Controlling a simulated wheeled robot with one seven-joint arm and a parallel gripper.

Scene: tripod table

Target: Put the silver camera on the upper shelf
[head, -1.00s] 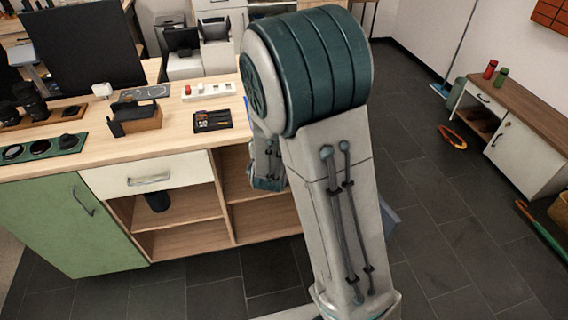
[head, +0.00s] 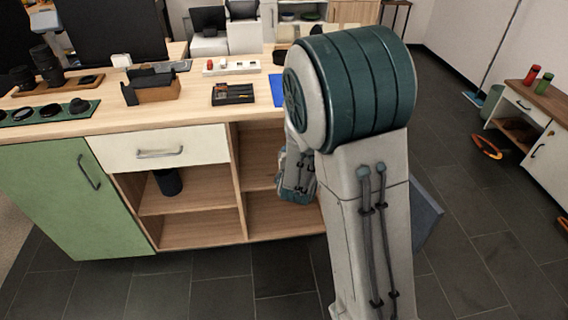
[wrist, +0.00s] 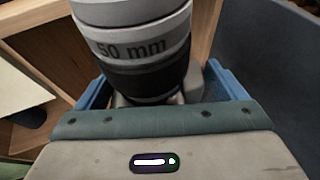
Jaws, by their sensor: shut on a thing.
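The silver camera shows in the wrist view as a silver and black lens (wrist: 140,50) marked "50 mm", with part of a pale body behind it. My gripper (wrist: 158,88) has its blue fingers on either side of the camera and is shut on it. In the head view my arm hides the gripper and the camera. The cabinet under the worktop has open compartments with an upper shelf (head: 205,202) on the left, where a dark cylinder (head: 167,182) stands. The right compartments are partly hidden by my arm.
The worktop (head: 150,118) holds a brown box (head: 155,92), a black tray (head: 233,94), a green lens holder (head: 50,113) and lenses. A white drawer (head: 160,150) and a green door (head: 65,195) are shut.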

